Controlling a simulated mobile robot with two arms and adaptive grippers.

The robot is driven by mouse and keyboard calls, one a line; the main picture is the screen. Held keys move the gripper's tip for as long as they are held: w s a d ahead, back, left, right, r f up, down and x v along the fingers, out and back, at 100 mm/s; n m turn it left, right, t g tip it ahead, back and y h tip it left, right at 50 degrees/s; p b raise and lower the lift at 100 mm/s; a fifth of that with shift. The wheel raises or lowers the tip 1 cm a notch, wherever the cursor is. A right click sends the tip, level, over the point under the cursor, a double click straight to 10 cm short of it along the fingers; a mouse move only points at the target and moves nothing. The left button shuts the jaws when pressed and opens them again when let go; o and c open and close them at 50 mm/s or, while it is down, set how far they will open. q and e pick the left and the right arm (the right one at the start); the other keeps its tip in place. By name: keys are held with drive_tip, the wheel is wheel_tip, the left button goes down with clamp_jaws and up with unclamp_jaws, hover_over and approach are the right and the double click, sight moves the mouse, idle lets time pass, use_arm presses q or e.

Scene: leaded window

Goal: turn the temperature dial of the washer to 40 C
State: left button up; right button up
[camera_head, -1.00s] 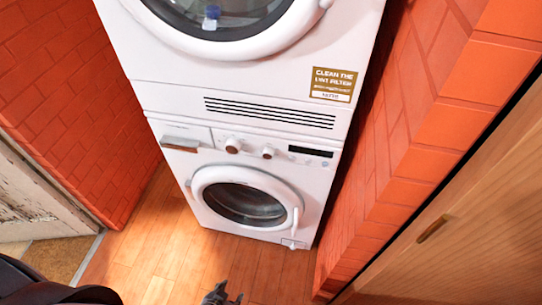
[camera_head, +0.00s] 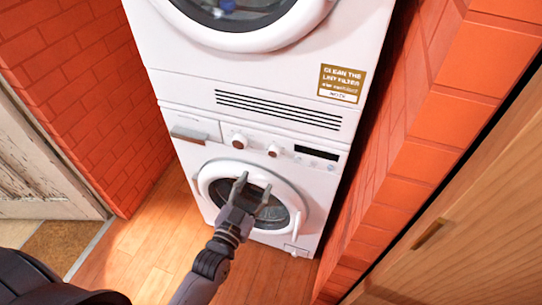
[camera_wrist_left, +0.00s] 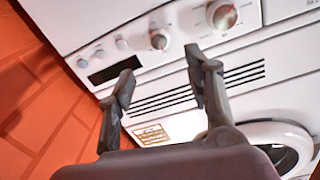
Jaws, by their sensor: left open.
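The washer (camera_head: 186,160) is the lower white machine of a stack. Its panel has two round dials, a larger left one (camera_head: 239,141) and a smaller right one (camera_head: 273,150). In the left wrist view, turned about, the larger dial (camera_wrist_left: 222,15) is at the top and the smaller dial (camera_wrist_left: 159,40) is left of it. I cannot read their markings or tell which sets temperature. My left gripper (camera_head: 253,184) is open and empty, seen over the washer door below the dials. In the left wrist view its fingers (camera_wrist_left: 160,85) are apart, touching neither dial. My right gripper is not in view.
A dark display (camera_head: 317,153) is right of the dials, and a drawer (camera_head: 188,135) is left. The vented upper machine (camera_head: 190,85) carries a gold label (camera_head: 341,83). Brick walls (camera_head: 80,90) flank the stack closely. The wooden floor (camera_head: 150,250) in front shows clear.

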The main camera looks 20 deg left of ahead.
sight(272, 154)
use_arm(q)
drive_tip(key=w, duration=0.7)
drive_tip(key=w+d, duration=0.1)
drive_tip(key=w, duration=0.3)
drive_tip(key=shift+w, duration=0.35)
clamp_jaws()
